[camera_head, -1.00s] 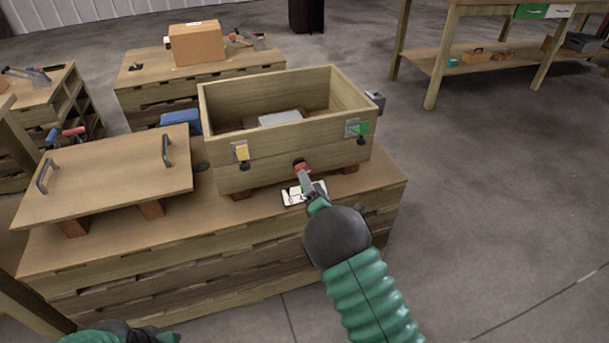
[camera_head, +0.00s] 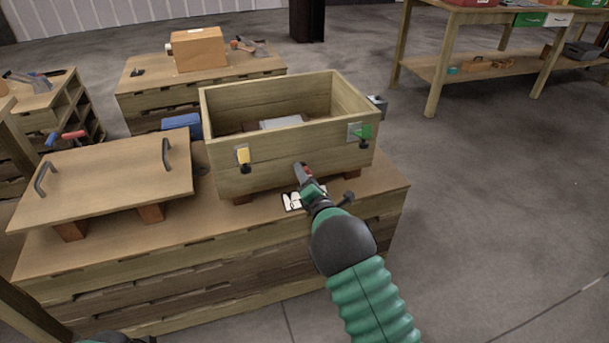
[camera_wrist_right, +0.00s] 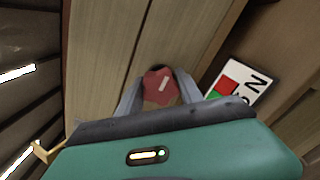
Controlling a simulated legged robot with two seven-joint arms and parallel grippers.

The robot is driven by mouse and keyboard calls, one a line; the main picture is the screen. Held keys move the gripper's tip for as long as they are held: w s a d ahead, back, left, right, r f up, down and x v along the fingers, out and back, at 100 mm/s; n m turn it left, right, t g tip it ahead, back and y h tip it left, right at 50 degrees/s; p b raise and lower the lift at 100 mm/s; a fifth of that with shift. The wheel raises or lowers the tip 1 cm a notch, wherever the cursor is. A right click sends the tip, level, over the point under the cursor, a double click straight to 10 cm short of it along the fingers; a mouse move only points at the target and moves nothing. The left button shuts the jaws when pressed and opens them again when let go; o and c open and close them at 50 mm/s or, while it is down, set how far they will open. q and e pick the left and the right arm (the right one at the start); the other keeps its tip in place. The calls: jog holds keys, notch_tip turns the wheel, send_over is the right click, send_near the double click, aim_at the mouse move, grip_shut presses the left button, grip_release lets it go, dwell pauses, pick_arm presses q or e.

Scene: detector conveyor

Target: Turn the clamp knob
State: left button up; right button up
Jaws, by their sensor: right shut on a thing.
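The red clamp knob (camera_head: 299,170) sits low on the front wall of the wooden box (camera_head: 280,159). In the right wrist view the knob (camera_wrist_right: 158,86) is round-lobed with a pale mark on its face. My right gripper (camera_head: 303,176) reaches it from the front; its grey fingers (camera_wrist_right: 160,92) lie on both sides of the knob and are shut on it. In the head view the gripper partly hides the knob. Only a sliver of my left arm shows at the bottom left edge; its fingers are out of the picture.
A white card (camera_head: 291,201) with coloured squares lies under the right gripper. A wooden lid (camera_head: 105,175) with two handles rests on blocks to the left. The floor at right is clear.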

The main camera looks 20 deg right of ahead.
jog(key=shift+f, duration=0.1)
jog(key=shift+c, duration=1.3)
jog(key=m, duration=0.4)
jog(key=shift+s+f+m+p, duration=0.1)
jog(key=shift+f+m+p, duration=0.05)
jog(key=shift+m+p, duration=0.2)
jog(key=m, duration=0.3)
jog(key=shift+m+p, duration=0.35)
jog(key=m, duration=0.4)
jog(key=shift+f+p, duration=0.15)
jog(key=shift+p, duration=0.2)
jog(key=shift+f+m, duration=0.1)
jog(key=shift+m, duration=2)
